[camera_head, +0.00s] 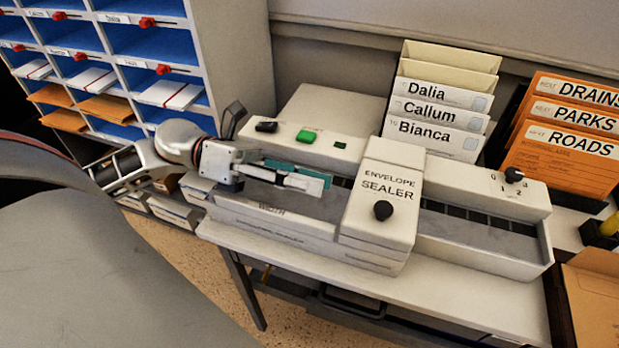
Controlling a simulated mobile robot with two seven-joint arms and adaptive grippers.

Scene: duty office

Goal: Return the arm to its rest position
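My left arm comes in from the left, past the grey chair-like shape, and its gripper (302,179) is over the left part of the envelope sealer (385,189). The gripper points right, towards the sealer's labelled block. A flat teal piece (312,173) shows along the pale near finger. I cannot tell whether it is part of the gripper or something between the fingers, nor whether the gripper touches the sealer. My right gripper is not in view.
Pigeonholes (165,45) with blue shelves and envelopes stand at the back left. White name cards (433,112) stand behind the sealer, orange folders (565,145) at the right. A grey rounded surface (110,275) fills the lower left. The table (470,300) has bare room in front of the sealer.

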